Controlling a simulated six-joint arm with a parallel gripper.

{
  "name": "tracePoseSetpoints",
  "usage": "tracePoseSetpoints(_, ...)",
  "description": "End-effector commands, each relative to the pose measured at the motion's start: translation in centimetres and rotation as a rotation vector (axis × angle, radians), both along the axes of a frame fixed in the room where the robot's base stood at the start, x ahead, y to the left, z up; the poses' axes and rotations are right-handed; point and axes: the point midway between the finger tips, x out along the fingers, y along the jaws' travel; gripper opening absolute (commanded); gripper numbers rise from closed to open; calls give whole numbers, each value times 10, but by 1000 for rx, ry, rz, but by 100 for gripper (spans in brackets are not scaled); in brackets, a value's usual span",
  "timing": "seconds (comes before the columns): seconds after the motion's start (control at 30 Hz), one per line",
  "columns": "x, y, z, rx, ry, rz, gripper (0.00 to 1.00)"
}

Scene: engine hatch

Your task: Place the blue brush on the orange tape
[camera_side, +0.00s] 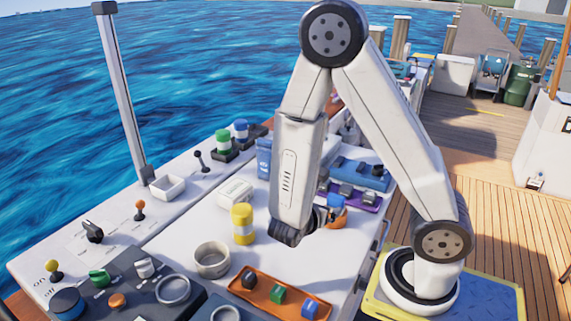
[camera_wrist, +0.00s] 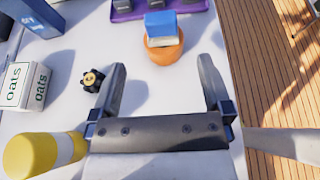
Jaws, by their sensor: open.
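The blue brush, a blue block with a paler lower front, (camera_wrist: 161,24) sits on top of the round orange tape (camera_wrist: 163,52) in the wrist view. In the side view the brush (camera_side: 336,201) and the tape (camera_side: 339,219) show just right of my gripper, partly hidden by it. My gripper (camera_wrist: 163,70) is open and empty. Its fingers point toward the tape, one to each side, and stop short of it. The brush appears to rest on the tape without my gripper touching it.
A yellow can with a white band (camera_wrist: 40,153), an oats box (camera_wrist: 27,88) and a black knob (camera_wrist: 92,80) stand left of my gripper. A purple tray (camera_wrist: 185,8) lies beyond the tape. An orange tray (camera_side: 264,292) sits at the hatch's near edge.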

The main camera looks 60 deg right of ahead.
Motion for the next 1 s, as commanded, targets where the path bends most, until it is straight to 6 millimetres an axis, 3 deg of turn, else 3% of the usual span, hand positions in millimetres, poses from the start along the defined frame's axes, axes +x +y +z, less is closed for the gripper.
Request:
tracePoseSetpoints(0.27, -7, 2, -2, 45, -27, -64, 100)
tracePoseSetpoints(0.47, -24, 12, -8, 188, -121, -253, 100)
tracePoseSetpoints(0.73, -34, 50, -18, 491, -370, -617, 100)
tracePoseSetpoints(1.0, -8, 93, -12, 799, -695, -962, 100)
